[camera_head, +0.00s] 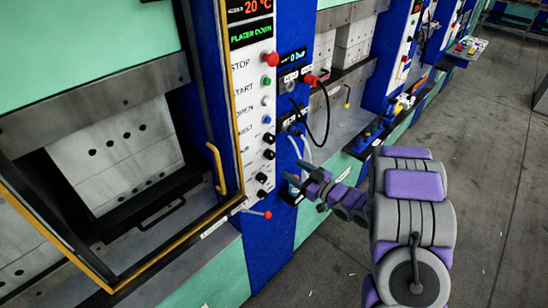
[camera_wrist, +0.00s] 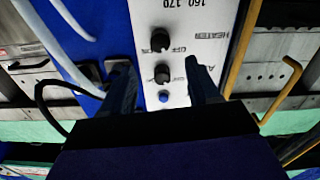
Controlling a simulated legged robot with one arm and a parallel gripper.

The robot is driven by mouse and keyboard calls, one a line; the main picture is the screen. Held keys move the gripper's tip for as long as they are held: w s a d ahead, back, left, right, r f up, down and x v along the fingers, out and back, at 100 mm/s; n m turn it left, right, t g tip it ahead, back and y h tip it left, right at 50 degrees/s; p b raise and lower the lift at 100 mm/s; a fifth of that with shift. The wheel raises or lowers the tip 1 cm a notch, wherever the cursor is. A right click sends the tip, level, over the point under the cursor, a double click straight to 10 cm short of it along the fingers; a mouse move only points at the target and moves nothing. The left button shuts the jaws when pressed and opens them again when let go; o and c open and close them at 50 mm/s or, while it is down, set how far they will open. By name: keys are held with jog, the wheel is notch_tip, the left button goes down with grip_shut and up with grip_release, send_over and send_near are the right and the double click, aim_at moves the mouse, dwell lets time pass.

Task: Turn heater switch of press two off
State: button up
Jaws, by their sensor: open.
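The white control panel of the near press (camera_head: 252,125) carries a column of buttons and black knobs. In the wrist view the panel appears upside down. My gripper (camera_head: 308,177) is open and empty, right of the panel. In the wrist view its fingers (camera_wrist: 163,78) frame the panel, apart from the knobs.
A red-tipped lever (camera_head: 262,214) sticks out below the panel. A yellow-edged door frame with a handle (camera_head: 217,168) stands to its left. Cables (camera_head: 318,115) hang from the blue column. More presses line the back; the grey floor (camera_head: 470,150) is open at right.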

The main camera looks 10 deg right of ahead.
aim_at(273, 156)
jog(key=x, duration=0.9)
jog(key=shift+w+a, duration=0.2)
jog(key=shift+w, duration=0.1)
jog(key=c, duration=1)
jog(key=shift+n+b, duration=0.6)
jog(key=shift+b, duration=0.15)
jog(key=shift+c, duration=0.2)
jog(key=shift+n, duration=0.3)
jog(key=o, duration=1)
jog(key=shift+o, duration=0.2)
